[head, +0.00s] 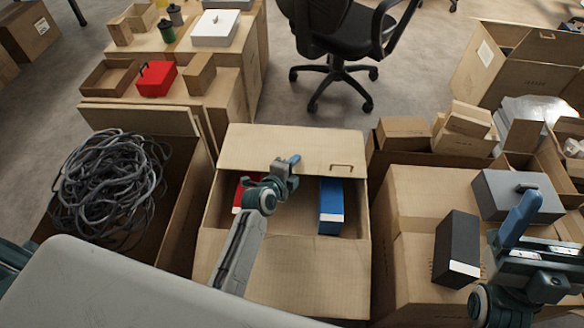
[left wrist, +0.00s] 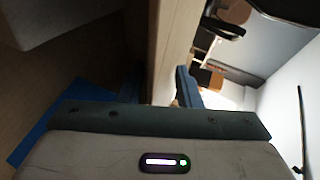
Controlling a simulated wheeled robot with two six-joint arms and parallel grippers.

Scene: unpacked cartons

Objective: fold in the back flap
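The open carton (head: 275,285) stands in the middle of the head view. Its back flap (head: 270,145) stands out at the far side, pale, with a handle slot near its right end. My left gripper (head: 292,163) is at the flap, reaching over the carton's opening. In the left wrist view its two fingers (left wrist: 158,88) are apart, with a cardboard panel (left wrist: 172,45) edge-on between them; contact is unclear. A blue box (head: 331,203) and a partly hidden red thing (head: 240,190) are inside the carton. My right gripper (head: 515,220) is at the right; its finger gap is hidden.
A carton of grey cable (head: 105,185) stands left. A carton (head: 410,250) with a black box (head: 457,248) and a grey case (head: 515,195) on top stands right. An office chair (head: 340,40) is behind, with clear floor before it.

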